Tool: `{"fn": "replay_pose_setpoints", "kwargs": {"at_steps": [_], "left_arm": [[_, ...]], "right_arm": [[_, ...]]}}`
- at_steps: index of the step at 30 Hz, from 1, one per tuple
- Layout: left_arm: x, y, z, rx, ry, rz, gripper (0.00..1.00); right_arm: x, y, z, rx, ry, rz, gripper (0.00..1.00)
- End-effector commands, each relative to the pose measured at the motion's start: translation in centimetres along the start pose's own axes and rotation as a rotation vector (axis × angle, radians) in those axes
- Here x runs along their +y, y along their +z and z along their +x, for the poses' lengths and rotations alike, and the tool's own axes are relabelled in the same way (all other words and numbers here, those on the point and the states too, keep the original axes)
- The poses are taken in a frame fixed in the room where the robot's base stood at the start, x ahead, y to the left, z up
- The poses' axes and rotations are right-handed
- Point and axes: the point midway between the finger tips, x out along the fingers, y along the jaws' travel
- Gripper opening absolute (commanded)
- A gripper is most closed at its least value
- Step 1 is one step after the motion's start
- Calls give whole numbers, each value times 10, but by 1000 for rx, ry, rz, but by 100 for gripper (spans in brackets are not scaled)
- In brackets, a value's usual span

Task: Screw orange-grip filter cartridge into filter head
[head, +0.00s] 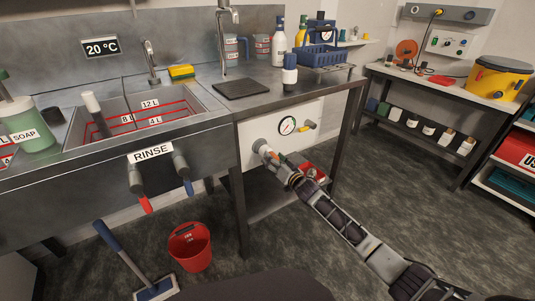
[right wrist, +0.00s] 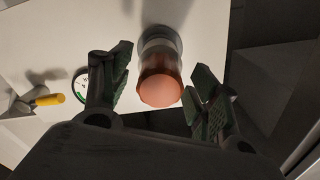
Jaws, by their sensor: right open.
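The orange-grip filter cartridge (right wrist: 160,88) is in the right wrist view with its round orange end facing the camera. Its far end meets the grey filter head (right wrist: 160,38) on the white panel; how far it is seated cannot be told. In the head view the filter head (head: 260,146) sticks out of the panel under the bench, with a bit of the orange grip (head: 275,156) beside my gripper. My right gripper (right wrist: 160,60) is open, one finger on each side of the cartridge, with visible gaps. My left gripper is not in view.
A pressure gauge (head: 287,125) and a yellow-handled valve (head: 307,126) sit on the panel right of the filter head. A red-and-white box (head: 313,171) is on the shelf below. A red bucket (head: 190,247) and a brush (head: 154,287) are on the floor at left.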

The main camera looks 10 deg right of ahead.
Motion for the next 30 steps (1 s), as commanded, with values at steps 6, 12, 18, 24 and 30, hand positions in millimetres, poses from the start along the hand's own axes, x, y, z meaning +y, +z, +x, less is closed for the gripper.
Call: {"fn": "replay_pose_setpoints", "kwargs": {"at_steps": [6,12,18,24,30], "left_arm": [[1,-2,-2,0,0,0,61],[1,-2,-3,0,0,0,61],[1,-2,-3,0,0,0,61],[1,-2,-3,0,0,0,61],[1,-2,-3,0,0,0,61]], "right_arm": [[0,0,0,0,0,-172,61],[0,0,0,0,0,-335,61],[0,0,0,0,0,-437,61],[0,0,0,0,0,-443,61],[0,0,0,0,0,-441,40]]}}
